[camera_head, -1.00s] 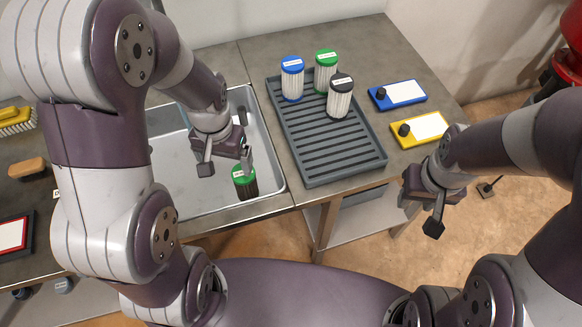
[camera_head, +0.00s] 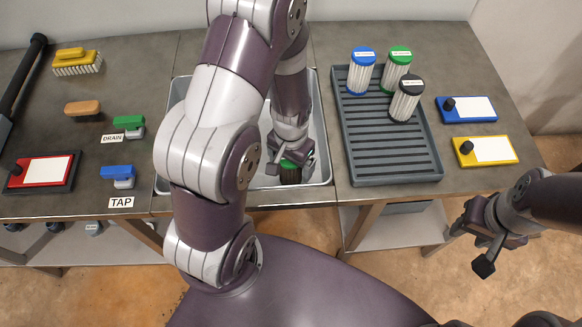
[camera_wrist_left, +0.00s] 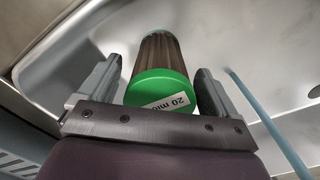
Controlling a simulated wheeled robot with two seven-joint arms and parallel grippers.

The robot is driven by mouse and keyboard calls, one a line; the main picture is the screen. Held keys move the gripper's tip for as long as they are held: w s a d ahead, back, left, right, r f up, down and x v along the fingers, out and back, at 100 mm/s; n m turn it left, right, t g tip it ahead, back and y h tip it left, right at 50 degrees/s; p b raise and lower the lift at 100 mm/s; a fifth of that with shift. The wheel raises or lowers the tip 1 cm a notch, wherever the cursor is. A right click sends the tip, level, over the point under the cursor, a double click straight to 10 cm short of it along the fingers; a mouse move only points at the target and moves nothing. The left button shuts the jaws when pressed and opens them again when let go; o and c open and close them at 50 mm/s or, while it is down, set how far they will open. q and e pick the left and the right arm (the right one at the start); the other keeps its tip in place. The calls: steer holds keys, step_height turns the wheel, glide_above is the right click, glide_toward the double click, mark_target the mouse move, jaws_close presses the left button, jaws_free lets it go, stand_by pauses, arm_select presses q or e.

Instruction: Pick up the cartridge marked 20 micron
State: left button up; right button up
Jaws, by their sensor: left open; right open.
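The cartridge marked 20 mic..., the rest of its label cut off, has a green cap and dark brown pleats. It stands in the sink in the head view (camera_head: 290,174), partly hidden by my left gripper (camera_head: 291,160). In the left wrist view the cartridge (camera_wrist_left: 160,75) lies between the two fingers of my left gripper (camera_wrist_left: 157,85). The fingers are open, one on each side of its cap, with a gap visible on the left; contact on the right is hard to tell. My right gripper (camera_head: 470,246) is open and empty, off the counter's front edge at right.
The sink (camera_head: 322,130) has raised walls around the cartridge. A ribbed grey tray (camera_head: 392,160) at right holds blue-capped (camera_head: 361,72), green-capped (camera_head: 397,68) and black-capped (camera_head: 406,98) white cartridges. A thin blue rod (camera_wrist_left: 265,120) shows beside the gripper in the wrist view.

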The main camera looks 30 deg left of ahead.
arm_select(q)
steer(key=shift+c, duration=0.9)
steer(key=c, duration=1)
steer(key=shift+r, duration=0.15)
steer(key=shift+c, duration=0.2)
